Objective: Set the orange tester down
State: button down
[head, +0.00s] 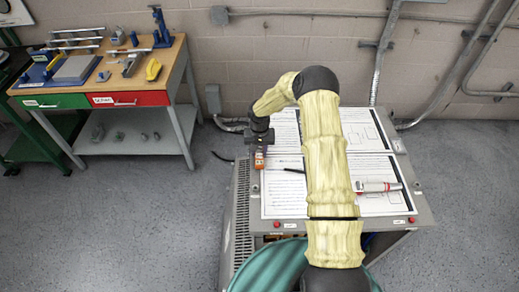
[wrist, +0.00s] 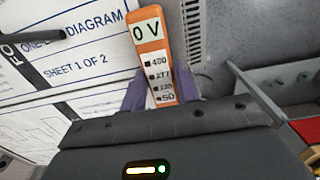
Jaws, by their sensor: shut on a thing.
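In the head view, the tester (head: 259,161) points down from my gripper (head: 259,148) at the left edge of the grey cabinet top (head: 412,200). I cannot tell whether the tester touches the surface. Printed sheets (head: 366,141) cover much of the cabinet top, with "one-line diagram" wording in the wrist view (wrist: 85,40).
A red and white tool (head: 379,187) lies on the sheets at the right. A thin black pen-like thing (head: 294,170) lies near the tester. My arm hides the middle of the top. A wooden workbench (head: 110,88) with tools stands at the back left; open floor lies between.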

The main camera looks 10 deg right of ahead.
aim_at(259, 151)
jog(key=c, duration=1.1)
grip_release()
jog(key=shift+f, duration=0.15)
jog(key=shift+o, duration=0.2)
notch_tip(259, 151, up, 12)
jog(key=b, duration=0.4)
jog(key=s+r+n+t, duration=0.1)
jog(key=s+r, duration=0.4)
jog(key=s, duration=0.8)
jog(key=s+d+r+n+t, duration=0.1)
jog(key=s+r, duration=0.4)
jog(key=s, duration=0.9)
jog(key=shift+s+r+t, duration=0.2)
jog(key=shift+t, duration=0.1)
jog(key=shift+d, duration=0.1)
